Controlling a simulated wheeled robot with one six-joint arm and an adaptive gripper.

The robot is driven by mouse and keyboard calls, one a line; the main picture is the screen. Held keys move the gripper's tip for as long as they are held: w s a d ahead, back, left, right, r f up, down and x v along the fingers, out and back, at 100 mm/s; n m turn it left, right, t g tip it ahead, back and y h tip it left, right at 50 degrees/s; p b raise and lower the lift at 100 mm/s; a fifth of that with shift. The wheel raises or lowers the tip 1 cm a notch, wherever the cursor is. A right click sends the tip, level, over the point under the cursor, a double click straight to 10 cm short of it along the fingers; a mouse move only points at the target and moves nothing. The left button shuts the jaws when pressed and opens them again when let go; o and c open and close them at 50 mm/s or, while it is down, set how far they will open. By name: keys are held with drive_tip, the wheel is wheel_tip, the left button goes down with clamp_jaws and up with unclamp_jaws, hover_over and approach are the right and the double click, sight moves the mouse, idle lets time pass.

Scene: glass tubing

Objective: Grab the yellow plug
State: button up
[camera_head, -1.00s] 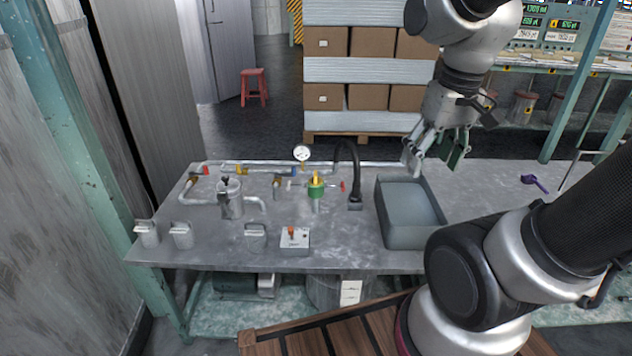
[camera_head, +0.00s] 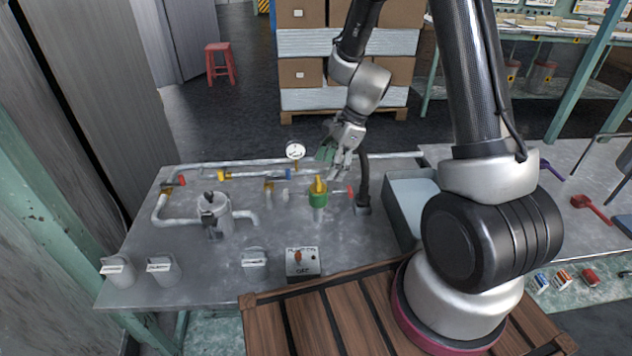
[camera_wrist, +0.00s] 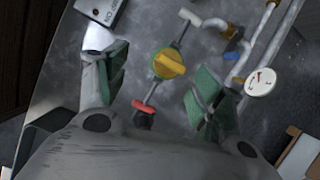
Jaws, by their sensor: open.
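The yellow plug (camera_head: 318,184) sits on top of a green ring (camera_head: 318,199) on a short upright fitting, near the middle of the metal table. In the wrist view the yellow plug (camera_wrist: 169,63) shows from above as a round knob with a raised bar, between my fingers and beyond their tips. My gripper (camera_head: 338,160) is above and slightly behind the plug in the head view, apart from it. In the wrist view my gripper (camera_wrist: 158,85) has its green-padded fingers spread wide with nothing between them.
A black curved faucet (camera_head: 363,180) and a grey basin (camera_head: 405,215) stand right of the plug. A pressure gauge (camera_head: 295,151) rises behind, left of it. A red-handled valve (camera_wrist: 143,107) lies close by. A switch box (camera_head: 303,262) and metal pot (camera_head: 214,215) are nearer.

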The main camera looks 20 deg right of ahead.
sight(319, 179)
drive_tip(key=a+f+m, duration=0.1)
drive_tip(key=f, duration=0.1)
drive_tip(key=w+f, duration=0.1)
drive_tip(key=f, duration=0.2)
drive_tip(key=w+a+f+m, duration=0.1)
drive_tip(key=f, duration=0.1)
drive_tip(key=shift+w+a+f+m, duration=0.15)
drive_tip(key=shift+w+a+m, duration=0.05)
drive_tip(key=shift+a+m, duration=0.15)
drive_tip(key=c, duration=1)
